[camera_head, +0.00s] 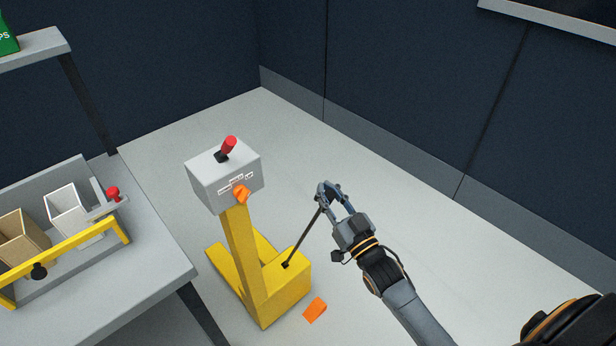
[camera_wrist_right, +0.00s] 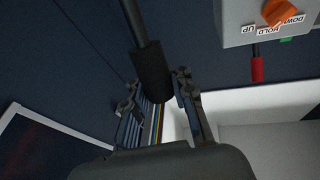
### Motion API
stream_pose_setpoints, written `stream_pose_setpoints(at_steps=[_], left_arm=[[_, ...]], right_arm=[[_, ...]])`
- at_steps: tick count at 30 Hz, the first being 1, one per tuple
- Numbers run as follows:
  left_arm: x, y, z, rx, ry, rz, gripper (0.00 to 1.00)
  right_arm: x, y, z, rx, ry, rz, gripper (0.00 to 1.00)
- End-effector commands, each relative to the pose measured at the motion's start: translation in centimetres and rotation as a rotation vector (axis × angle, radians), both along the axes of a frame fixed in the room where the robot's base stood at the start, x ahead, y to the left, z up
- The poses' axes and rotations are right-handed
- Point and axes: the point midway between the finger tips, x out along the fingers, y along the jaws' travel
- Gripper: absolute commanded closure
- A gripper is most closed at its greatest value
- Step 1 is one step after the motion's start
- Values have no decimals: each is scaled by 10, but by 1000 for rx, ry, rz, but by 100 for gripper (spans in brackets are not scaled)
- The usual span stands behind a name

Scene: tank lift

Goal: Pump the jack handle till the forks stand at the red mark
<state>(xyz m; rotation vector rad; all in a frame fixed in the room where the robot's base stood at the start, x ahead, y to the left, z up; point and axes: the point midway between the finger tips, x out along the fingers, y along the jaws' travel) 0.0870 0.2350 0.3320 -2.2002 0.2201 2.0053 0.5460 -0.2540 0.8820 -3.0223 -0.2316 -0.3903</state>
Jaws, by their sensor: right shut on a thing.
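The yellow jack (camera_head: 240,255) stands on the floor with a grey control box (camera_head: 222,180) on its column. Its thin dark handle (camera_head: 304,236) slants up and right from the yellow base. My right gripper (camera_head: 328,192) is shut on the handle's upper end. In the right wrist view the thick black grip (camera_wrist_right: 152,75) lies between the fingers. An orange selector (camera_head: 241,194) sits on the box front; labels UP, HOLD and DOWN show beside it in the wrist view. A yellow fork-like part (camera_head: 222,265) extends low at the left. I cannot make out a red mark. My left gripper is out of view.
A grey bench (camera_head: 150,255) at the left holds a tray with open boxes and a yellow bar (camera_head: 75,253). A red lever (camera_head: 229,146) tops the control box. An orange block (camera_head: 315,309) lies on the floor by the base. Floor to the right is clear.

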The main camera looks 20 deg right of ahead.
Motion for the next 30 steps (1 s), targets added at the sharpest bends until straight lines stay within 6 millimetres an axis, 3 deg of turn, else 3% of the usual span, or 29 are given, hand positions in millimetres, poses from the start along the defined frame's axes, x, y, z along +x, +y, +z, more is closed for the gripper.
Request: stream_pose_setpoints(at_steps=[3, 12, 13, 17, 26, 30], left_arm=[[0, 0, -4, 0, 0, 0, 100], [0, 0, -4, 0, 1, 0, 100], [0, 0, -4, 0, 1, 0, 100], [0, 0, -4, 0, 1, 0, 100], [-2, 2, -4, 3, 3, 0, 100], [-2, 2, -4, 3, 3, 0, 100]], right_arm=[[-11, -1, -7, 3, -7, 2, 100], [-11, -1, -6, 5, -10, 3, 100], [-11, -1, -6, 5, -9, 3, 78], [-11, -2, -6, 5, -10, 3, 52], [-11, -3, -5, 5, -12, 1, 52], [-22, -4, -8, 5, -12, 1, 52]])
